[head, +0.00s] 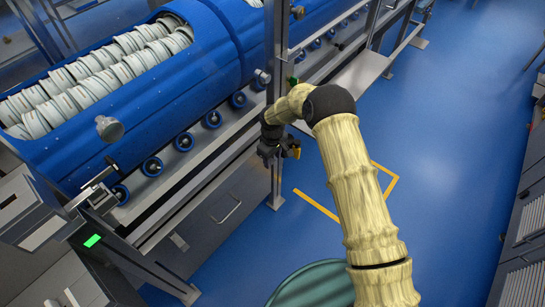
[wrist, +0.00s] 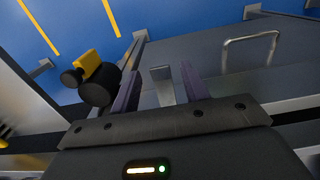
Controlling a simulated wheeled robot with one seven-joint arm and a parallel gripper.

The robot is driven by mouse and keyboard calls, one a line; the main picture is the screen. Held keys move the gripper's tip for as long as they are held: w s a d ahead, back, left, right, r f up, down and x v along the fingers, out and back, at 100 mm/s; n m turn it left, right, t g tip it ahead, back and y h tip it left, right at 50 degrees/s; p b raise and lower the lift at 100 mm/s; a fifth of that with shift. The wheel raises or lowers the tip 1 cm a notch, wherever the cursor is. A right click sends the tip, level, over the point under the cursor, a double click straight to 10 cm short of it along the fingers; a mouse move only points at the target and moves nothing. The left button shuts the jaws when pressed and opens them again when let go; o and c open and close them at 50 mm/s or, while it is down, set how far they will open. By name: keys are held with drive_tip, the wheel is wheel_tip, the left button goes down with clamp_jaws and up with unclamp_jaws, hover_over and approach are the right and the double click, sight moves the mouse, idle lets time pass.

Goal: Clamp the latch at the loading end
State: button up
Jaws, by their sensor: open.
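A long blue tub (head: 75,145) lies on rollers at the left of the head view, its open top filled with rows of white ring-like pieces. A metal lever assembly (head: 98,182), which may be the latch, sits at the tub's near left end. I cannot tell for sure that it is the latch, or its state. My gripper (head: 280,152) hangs beside the upright post at the front of the carrier, well right of that lever. In the wrist view my gripper (wrist: 161,80) has its two fingers apart. A grey metal bracket shows between them, apparently beyond the fingers.
Blue rollers (head: 153,166) line the rail under the tub. A metal post (head: 277,100) stands close to my gripper. A grey cabinet with a handle (wrist: 250,45) is below. A box with a green light (head: 92,241) is at lower left. Blue floor is open to the right.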

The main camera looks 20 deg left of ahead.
drive_tip(key=shift+c, duration=0.4)
drive_tip(key=c, duration=0.9)
